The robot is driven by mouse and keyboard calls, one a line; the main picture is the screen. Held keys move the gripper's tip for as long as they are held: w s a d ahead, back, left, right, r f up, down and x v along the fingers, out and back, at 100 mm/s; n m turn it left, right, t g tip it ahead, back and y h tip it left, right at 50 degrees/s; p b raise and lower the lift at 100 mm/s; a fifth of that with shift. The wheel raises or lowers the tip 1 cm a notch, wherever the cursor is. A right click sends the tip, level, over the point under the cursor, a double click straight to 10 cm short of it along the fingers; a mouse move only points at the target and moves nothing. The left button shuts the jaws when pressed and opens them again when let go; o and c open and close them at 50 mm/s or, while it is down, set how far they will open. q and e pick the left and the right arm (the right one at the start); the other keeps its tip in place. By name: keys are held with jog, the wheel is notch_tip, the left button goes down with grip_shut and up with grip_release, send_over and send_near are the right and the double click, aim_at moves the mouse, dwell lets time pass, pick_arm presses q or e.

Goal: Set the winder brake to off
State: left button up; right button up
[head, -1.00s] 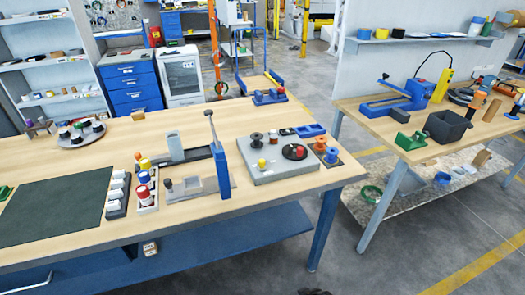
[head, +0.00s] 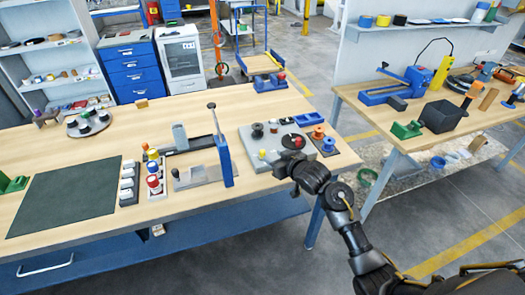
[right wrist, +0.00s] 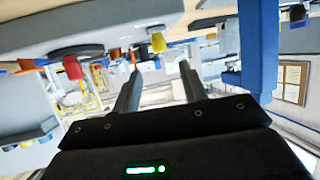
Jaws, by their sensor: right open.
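A grey base plate (head: 249,145) near the table's right end, which looks like the winder, carries a black spool (head: 257,130), a small yellow knob (head: 262,154) and a black disc (head: 286,144) with a red knob (head: 298,141). Which part is the brake, and its setting, I cannot tell. My right gripper (head: 293,164) is at the plate's front right edge, its fingers mostly hidden in the head view. In the right wrist view, my right gripper (right wrist: 160,75) is open and empty. The yellow knob (right wrist: 158,42) shows beyond the fingers and the red knob (right wrist: 73,68) to their left. My left gripper is out of view.
A tall blue post (head: 222,160) with a lever stands left of the plate and shows at right in the right wrist view (right wrist: 258,50). Orange and blue spools (head: 327,144) stand right of the plate. A dark green mat (head: 65,195) lies at left.

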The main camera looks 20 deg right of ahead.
aim_at(263, 151)
jog(key=p+x, duration=0.1)
jog(key=x, duration=0.8)
jog(key=shift+w+f, duration=0.1)
grip_shut()
